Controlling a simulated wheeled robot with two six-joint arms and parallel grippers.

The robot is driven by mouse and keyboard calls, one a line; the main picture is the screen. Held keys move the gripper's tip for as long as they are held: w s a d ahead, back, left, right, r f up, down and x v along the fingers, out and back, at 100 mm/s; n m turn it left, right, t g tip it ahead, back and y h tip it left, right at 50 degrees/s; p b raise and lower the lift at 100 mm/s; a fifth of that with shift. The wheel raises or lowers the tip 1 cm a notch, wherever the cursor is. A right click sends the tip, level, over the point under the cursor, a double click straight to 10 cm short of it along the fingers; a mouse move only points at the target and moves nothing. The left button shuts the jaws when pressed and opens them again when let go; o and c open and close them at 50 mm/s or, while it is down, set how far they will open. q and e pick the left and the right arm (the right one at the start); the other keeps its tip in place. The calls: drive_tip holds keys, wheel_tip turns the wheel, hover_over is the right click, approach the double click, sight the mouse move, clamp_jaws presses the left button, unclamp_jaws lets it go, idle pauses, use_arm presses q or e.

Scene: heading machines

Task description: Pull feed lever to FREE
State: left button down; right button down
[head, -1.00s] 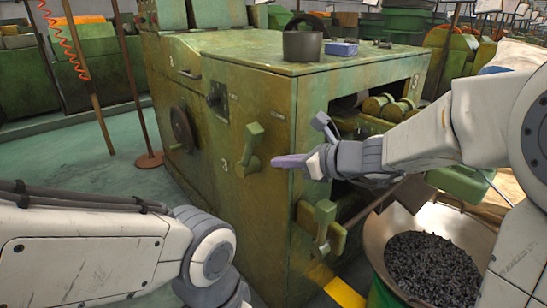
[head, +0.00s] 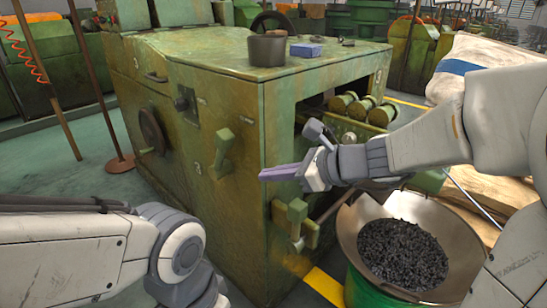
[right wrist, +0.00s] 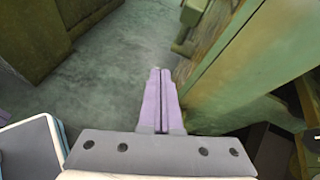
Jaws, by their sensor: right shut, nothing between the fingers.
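The green machine (head: 190,72) stands in the middle of the head view. An upper green lever (head: 223,150) sits on its left-hand face. A lower green lever (head: 297,218) sits near the front corner, below my right gripper. I cannot tell which is the feed lever; no FREE mark is readable. My right gripper (head: 264,174) has purple fingers shut together and empty, in front of the corner in the picture and apart from both levers. In the right wrist view the shut fingers (right wrist: 160,84) point over floor beside a green panel. My left gripper is out of view.
A wide pan of dark pieces (head: 350,222) stands right of the lower lever. A handwheel (head: 152,130) is on the machine's left face. A pot (head: 267,49) and blue box (head: 306,49) sit on top.

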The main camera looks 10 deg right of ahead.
drive_tip(key=s+a+f+n+g+h, duration=0.1)
drive_tip(key=s+a+f+n+g, duration=0.3)
drive_tip(key=s+n, duration=0.3)
drive_tip(key=s+a+f+n+g+h, duration=0.1)
drive_tip(key=s+a+f+n+g, duration=0.25)
drive_tip(key=s+n, duration=0.4)
drive_tip(key=s+d+f+n+h, duration=0.4)
drive_tip(key=s+n, duration=0.4)
drive_tip(key=n, duration=0.8)
drive_tip(key=f+h, duration=0.1)
drive_tip(key=h, duration=0.1)
drive_tip(key=shift+s+d+n+h, duration=0.3)
drive_tip(key=shift+d+n+h, duration=0.05)
drive_tip(key=shift+d+h, duration=0.05)
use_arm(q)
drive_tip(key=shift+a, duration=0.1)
use_arm(e)
drive_tip(key=shift+a+g, duration=0.15)
drive_tip(key=shift+g, duration=0.1)
